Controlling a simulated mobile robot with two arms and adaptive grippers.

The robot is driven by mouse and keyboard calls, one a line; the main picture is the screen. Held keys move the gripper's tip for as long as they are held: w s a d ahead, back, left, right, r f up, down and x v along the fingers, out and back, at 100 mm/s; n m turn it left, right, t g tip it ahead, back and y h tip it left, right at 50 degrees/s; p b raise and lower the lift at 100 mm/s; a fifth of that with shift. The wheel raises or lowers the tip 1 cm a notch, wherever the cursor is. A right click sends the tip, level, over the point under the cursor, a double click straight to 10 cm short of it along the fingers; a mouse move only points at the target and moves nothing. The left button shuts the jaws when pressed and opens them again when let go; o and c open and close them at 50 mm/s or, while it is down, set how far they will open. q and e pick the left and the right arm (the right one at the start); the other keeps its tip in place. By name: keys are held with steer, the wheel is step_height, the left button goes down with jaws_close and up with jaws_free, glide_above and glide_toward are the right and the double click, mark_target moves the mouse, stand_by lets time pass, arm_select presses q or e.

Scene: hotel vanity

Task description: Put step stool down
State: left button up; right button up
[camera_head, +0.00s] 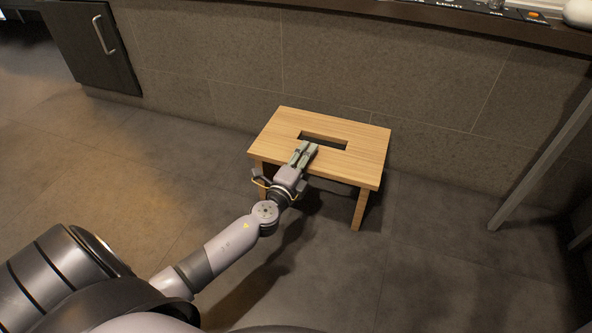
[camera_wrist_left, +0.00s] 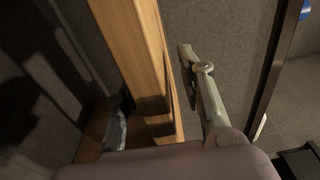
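The light wooden step stool (camera_head: 366,141) is upright with a slotted top, in front of the tiled wall. Its legs reach down close to the dark floor; I cannot tell whether all of them touch it. My left gripper (camera_head: 303,153) is at the strip between the slot and the near edge, with finger parts lying over the top. The far finger is partly hidden. My right gripper is not in view.
A dark cabinet door (camera_head: 92,45) with a handle is at the upper left. A counter edge (camera_head: 440,17) runs along the top right. A slanted metal leg (camera_head: 545,163) stands at the right. The floor (camera_head: 110,165) left of the stool is clear.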

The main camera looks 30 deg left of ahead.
arm_select(q)
steer(key=s+d, duration=0.1)
steer(key=s, duration=0.7)
steer(key=shift+s, duration=0.4)
